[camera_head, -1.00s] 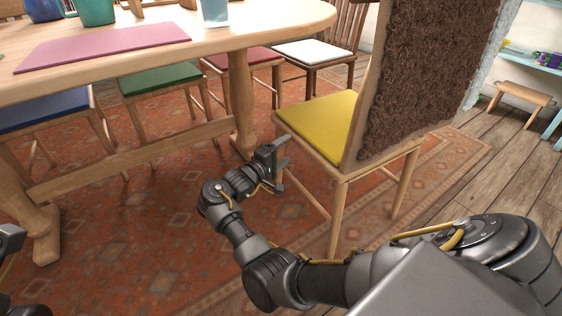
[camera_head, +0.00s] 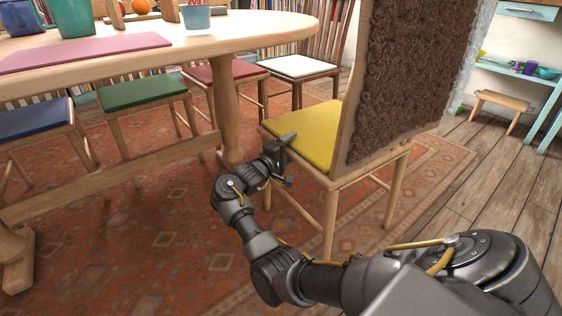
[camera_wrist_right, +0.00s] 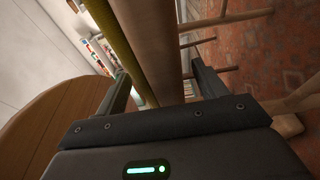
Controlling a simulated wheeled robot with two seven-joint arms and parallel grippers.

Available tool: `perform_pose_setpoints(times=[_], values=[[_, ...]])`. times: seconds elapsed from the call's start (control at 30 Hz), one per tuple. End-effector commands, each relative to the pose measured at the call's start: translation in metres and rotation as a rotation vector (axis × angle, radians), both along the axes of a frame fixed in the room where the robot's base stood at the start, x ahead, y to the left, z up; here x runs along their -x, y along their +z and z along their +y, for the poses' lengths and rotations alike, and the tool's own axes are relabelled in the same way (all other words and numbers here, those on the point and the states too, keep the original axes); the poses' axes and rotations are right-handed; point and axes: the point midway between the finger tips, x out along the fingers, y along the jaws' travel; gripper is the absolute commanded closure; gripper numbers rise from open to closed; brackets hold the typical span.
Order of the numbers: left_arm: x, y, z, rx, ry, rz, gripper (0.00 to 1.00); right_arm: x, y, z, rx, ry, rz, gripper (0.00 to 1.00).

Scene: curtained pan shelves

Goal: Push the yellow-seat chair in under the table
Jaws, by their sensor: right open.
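The yellow-seat chair (camera_head: 308,136) stands at the right end of the wooden table (camera_head: 240,30), its tall back, covered with a brown shaggy panel (camera_head: 410,75), toward the right. Its seat is outside the tabletop's edge. My right gripper (camera_head: 286,162) is at the seat's near left edge. In the right wrist view the open fingers (camera_wrist_right: 158,90) stand on either side of the chair's wooden seat rail (camera_wrist_right: 150,45), with the yellow cushion edge (camera_wrist_right: 118,45) beside it. Whether the fingers touch the wood I cannot tell. My left gripper is not in view.
Chairs with white (camera_head: 298,66), red (camera_head: 226,72), green (camera_head: 141,92) and blue (camera_head: 32,116) seats stand along the table's far side. A table leg (camera_head: 228,115) is left of the yellow-seat chair. A small stool (camera_head: 503,103) stands at the right. A patterned rug (camera_head: 170,220) covers the floor.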

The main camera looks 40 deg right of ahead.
Motion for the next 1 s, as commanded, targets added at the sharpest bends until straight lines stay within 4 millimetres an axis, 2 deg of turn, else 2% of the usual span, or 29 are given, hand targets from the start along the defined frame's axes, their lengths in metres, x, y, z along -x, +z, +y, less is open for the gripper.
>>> perform_pose_setpoints(times=[0.2,0.57,1.0], values=[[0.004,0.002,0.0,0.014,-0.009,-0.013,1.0,-0.004,-0.001,-0.018,0.001,0.0,-0.001,0.29],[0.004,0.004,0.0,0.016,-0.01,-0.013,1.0,-0.005,0.0,-0.021,0.0,0.001,-0.001,0.29],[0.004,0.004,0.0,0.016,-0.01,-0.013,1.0,-0.005,0.0,-0.02,0.0,0.001,0.0,0.85]])
